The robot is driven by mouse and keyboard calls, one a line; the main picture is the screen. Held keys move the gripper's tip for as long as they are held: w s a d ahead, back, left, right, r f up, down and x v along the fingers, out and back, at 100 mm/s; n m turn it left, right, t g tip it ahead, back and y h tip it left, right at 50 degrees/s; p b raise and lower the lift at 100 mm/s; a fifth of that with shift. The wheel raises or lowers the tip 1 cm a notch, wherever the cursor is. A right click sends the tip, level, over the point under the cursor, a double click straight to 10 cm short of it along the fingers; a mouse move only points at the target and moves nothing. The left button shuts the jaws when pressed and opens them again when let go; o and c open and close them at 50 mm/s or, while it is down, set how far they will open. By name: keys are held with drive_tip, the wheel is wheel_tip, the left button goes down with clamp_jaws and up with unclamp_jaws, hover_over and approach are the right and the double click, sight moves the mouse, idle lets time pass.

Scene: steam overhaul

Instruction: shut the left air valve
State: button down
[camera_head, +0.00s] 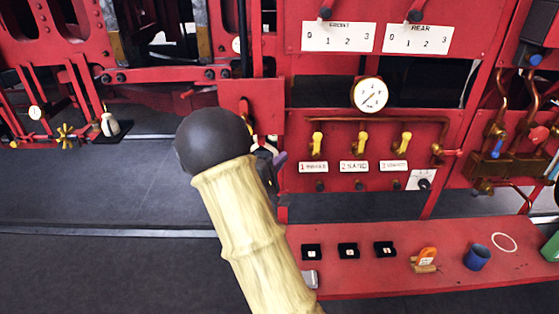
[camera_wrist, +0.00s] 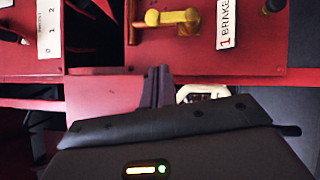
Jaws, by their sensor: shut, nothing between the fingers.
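The left air valve (camera_head: 318,142) has a yellow handle and hangs from a copper pipe on the red panel, above the "1 BRAKE" label. Its handle stands upright in the head view, in line with the two other yellow valves. In the wrist view, which is turned sideways, the left valve (camera_wrist: 172,18) lies at the top, beyond the fingertips. My gripper (camera_wrist: 157,86) is shut and empty, apart from the valve. In the head view only a bit of my gripper (camera_head: 277,160) shows, left of the valve, and my arm hides the rest.
Valves two (camera_head: 362,141) and three (camera_head: 404,141) sit to the right. A round gauge (camera_head: 369,94) is above them. A red bench (camera_head: 350,278) below carries small black boxes, an orange-handled item (camera_head: 427,258) and a blue mug (camera_head: 477,257). Dark floor is open at left.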

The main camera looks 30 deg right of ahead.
sight(317, 146)
drive_tip(key=w+d+r+p, duration=0.1)
drive_tip(key=d+p, duration=0.3)
drive_tip(key=d, duration=0.5)
drive_tip(key=shift+w+d+r, duration=0.15)
drive_tip(key=shift+d+r, duration=0.05)
drive_tip(key=shift+d, duration=0.1)
drive_tip(key=shift+w+a, duration=0.1)
drive_tip(key=shift+w, duration=0.1)
